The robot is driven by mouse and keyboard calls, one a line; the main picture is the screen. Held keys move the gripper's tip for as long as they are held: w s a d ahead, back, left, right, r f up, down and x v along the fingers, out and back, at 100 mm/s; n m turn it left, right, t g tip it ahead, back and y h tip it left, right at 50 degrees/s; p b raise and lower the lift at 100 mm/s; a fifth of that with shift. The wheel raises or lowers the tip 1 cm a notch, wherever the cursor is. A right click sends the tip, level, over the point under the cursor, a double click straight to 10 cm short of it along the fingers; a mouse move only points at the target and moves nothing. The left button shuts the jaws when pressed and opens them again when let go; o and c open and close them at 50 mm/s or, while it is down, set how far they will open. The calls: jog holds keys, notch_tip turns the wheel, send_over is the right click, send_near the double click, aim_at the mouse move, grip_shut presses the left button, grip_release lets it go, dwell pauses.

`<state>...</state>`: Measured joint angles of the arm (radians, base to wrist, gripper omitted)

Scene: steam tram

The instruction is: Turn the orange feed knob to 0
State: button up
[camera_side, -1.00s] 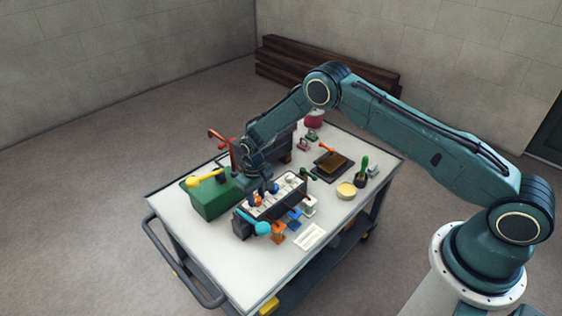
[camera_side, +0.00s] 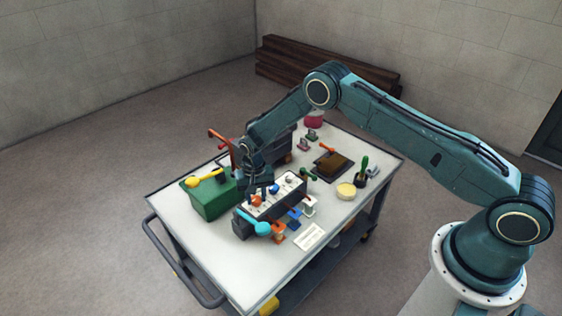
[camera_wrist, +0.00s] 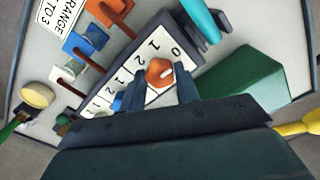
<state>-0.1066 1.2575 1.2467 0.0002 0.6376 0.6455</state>
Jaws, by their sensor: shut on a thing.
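The orange feed knob (camera_wrist: 160,72) stands on the white numbered strip of a dark console (camera_side: 242,228). It also shows in the side view (camera_side: 257,201). A pale mark shows on the knob's face; which digit it points at is hard to tell. The digit 0 (camera_wrist: 172,52) is printed near the strip's end, beyond the knob, with a 1 (camera_wrist: 153,45) beside it. My gripper (camera_wrist: 160,84) reaches down over the strip, one finger on each side of the knob, shut on it. In the side view my gripper (camera_side: 263,189) is low over the console.
A cyan handle (camera_side: 260,228) sits at the console's near end. A green box (camera_side: 210,198) with a yellow lever (camera_side: 203,182) stands close on the left. Orange, blue and white pieces and a range card (camera_side: 309,236) lie along the right side. A red lever (camera_side: 219,136) rises behind.

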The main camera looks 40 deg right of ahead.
aim_at(256, 199)
jog(key=o, duration=1)
jog(key=shift+r, duration=0.1)
notch_tip(256, 199, up, 14)
jog(key=shift+f, duration=0.15)
dwell(0.5)
